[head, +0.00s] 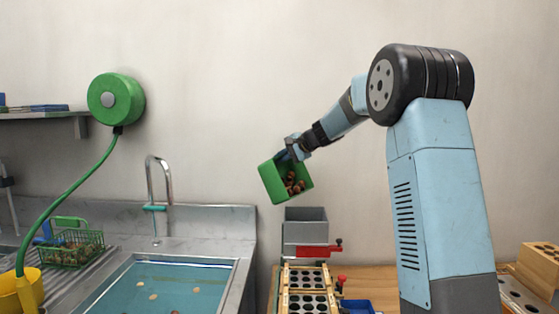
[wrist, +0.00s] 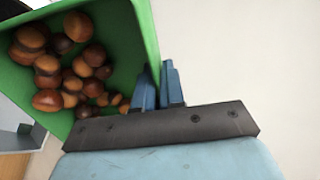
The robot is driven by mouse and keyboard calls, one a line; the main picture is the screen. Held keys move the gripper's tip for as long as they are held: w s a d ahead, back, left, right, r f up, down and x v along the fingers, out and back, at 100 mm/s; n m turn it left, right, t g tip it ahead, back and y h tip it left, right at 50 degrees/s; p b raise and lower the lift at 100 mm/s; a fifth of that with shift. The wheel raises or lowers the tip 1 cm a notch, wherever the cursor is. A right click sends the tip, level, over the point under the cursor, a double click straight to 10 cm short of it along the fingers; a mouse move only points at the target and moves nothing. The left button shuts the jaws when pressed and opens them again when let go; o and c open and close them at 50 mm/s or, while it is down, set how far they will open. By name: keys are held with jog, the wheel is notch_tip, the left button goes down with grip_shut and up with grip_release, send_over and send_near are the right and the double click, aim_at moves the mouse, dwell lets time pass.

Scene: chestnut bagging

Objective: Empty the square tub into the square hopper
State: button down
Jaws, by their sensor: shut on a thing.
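The green square tub (head: 269,184) is held in the air, tilted with its open side facing me. Several brown chestnuts (head: 293,184) lie inside it; they also show in the wrist view (wrist: 47,65). My gripper (head: 290,148) is shut on the tub's rim; in the wrist view its blue fingers (wrist: 158,88) pinch the edge of the green wall (wrist: 146,25). The grey square hopper (head: 305,232) stands below the tub and slightly to its right, with a gap between them. Its inside is mostly hidden.
A red slide (head: 306,251) sits under the hopper, above a wooden board with round holes (head: 307,281). A sink with water (head: 165,285) and a tap (head: 160,185) are to the left. A blue tray (head: 357,306) lies at the right front.

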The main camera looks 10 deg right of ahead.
jog(key=s+d+t+y, duration=0.6)
jog(key=s+d, duration=0.2)
jog(key=shift+f+t+y, duration=0.25)
jog(key=shift+t+y, duration=0.15)
dwell(0.6)
dwell(0.8)
